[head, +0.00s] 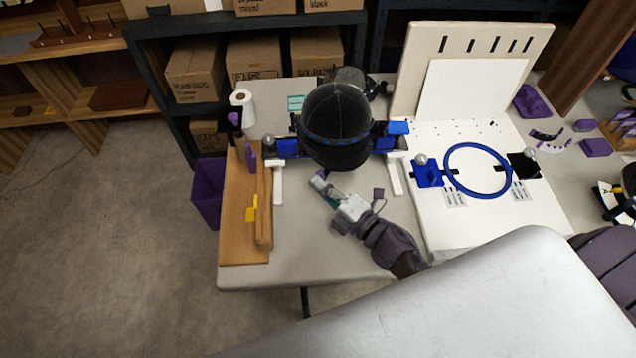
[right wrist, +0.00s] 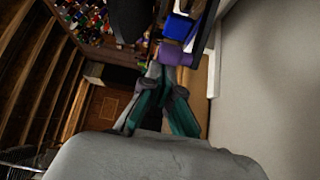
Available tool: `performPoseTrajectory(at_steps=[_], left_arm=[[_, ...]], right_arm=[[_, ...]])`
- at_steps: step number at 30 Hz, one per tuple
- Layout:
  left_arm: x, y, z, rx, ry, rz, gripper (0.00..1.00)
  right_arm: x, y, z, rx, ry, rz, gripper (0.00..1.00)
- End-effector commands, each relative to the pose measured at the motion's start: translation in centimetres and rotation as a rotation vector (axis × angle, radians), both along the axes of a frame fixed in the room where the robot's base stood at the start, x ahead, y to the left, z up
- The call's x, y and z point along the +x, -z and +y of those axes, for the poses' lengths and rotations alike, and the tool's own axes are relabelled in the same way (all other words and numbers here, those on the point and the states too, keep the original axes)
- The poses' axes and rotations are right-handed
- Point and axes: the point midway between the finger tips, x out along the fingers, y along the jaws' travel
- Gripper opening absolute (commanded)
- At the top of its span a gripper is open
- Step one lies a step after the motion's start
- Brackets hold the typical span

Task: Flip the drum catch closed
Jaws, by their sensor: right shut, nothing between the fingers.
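The drum (head: 335,112) is a black rounded body with a blue band, held in a dark blue stand at the back of the table. Blue blocks (head: 287,147) flank it, and a bright blue piece (head: 398,128) sticks out at its right. I cannot tell which part is the catch. My right gripper (head: 320,181) is shut and empty, just in front of the drum's lower edge. In the right wrist view its teal fingers (right wrist: 164,72) come together beside a purple rounded piece (right wrist: 175,54); I cannot tell whether they touch it. My left gripper is out of view.
A wooden rack (head: 244,225) with yellow and purple pieces lines the table's left edge. A white board (head: 440,225) with a blue ring (head: 478,170) lies at the right. The grey tabletop (head: 285,262) in front is clear.

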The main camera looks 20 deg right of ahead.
Motion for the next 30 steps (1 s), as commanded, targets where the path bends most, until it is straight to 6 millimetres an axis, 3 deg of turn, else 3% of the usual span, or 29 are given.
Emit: performPoseTrajectory(at_steps=[14,30], left_arm=[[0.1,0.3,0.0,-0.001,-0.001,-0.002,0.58],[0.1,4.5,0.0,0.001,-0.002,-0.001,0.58]], right_arm=[[-1.1,0.2,-2.0,-0.008,-0.217,0.0,0.0],[-2.2,0.3,-5.8,-0.005,-0.62,0.0,0.0]])
